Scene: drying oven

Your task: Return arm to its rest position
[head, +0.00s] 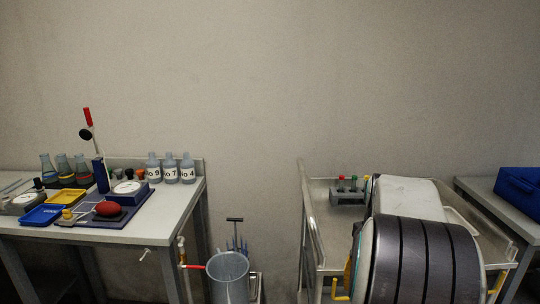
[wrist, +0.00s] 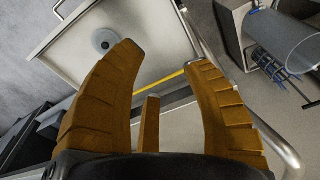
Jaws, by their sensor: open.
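My gripper (wrist: 164,62) shows in the wrist view with its ridged orange-brown fingers spread apart. It is open, and nothing is held between the fingertips. Beyond the fingertips lies a pale tray-like surface (wrist: 72,62) with a small round grey piece (wrist: 104,40) on it. A short brown piece stands between the fingers; I cannot tell what it is. In the head view my arm (head: 425,262) is a thick dark banded shape at the lower right, in front of the cart. It hides much of the cart, and my gripper cannot be made out there.
A table (head: 172,207) at left holds flasks, labelled bottles (head: 170,170), trays and a scale. A grey bin (head: 229,277) stands between them. A blue case (head: 520,186) sits on the right table. The wall above is bare.

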